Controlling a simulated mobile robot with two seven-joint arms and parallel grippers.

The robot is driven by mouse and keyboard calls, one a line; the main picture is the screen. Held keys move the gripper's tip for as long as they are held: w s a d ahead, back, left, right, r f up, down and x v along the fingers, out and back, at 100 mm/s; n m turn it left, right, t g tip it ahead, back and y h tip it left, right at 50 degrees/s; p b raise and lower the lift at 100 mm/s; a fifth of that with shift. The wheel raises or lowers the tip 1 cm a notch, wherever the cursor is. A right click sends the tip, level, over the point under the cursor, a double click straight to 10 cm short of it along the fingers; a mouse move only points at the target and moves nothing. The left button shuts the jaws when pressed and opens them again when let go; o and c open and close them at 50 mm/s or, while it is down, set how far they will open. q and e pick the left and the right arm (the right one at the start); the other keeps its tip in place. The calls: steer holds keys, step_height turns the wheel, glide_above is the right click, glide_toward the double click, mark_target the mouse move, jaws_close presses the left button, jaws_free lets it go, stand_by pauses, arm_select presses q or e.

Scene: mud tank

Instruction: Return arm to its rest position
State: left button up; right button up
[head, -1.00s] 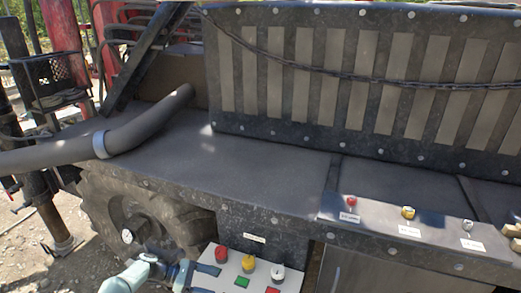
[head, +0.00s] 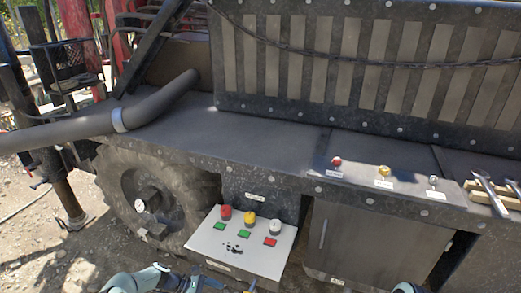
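My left arm comes in along the bottom edge, and my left gripper (head: 197,283) is low in the picture, just in front of the lower left of the control box. It is cut off by the frame, so I cannot tell whether it is open or shut; I see nothing held. Only a small pale-teal part of my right arm shows at the bottom edge, right of the middle; its gripper is not visible. The sloped light control box (head: 258,262) carries red, yellow and white knobs above green, green and red square buttons.
A dark steel deck (head: 260,135) with a thick hose (head: 160,104) runs behind the box. Red, yellow and silver small controls sit on the ledge (head: 400,190). Wrenches (head: 490,194) lie at the right. A tire (head: 150,190) stands left; a cabinet (head: 345,240) stands right.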

arm_select(q)
steer(key=s+d+f+m+g+y, duration=0.1)
steer(key=s+f+m+y, duration=0.45)
steer(key=s+f, duration=0.8)
steer(key=s+d+r+m+t+y, duration=0.1)
steer(key=s+m, duration=0.7)
steer(key=s, duration=0.8)
steer(key=shift+d+r+y, duration=0.35)
steer(key=shift+d+r, duration=0.35)
steer(key=shift+d, duration=0.05)
arm_select(e)
steer(key=shift+w, duration=0.2)
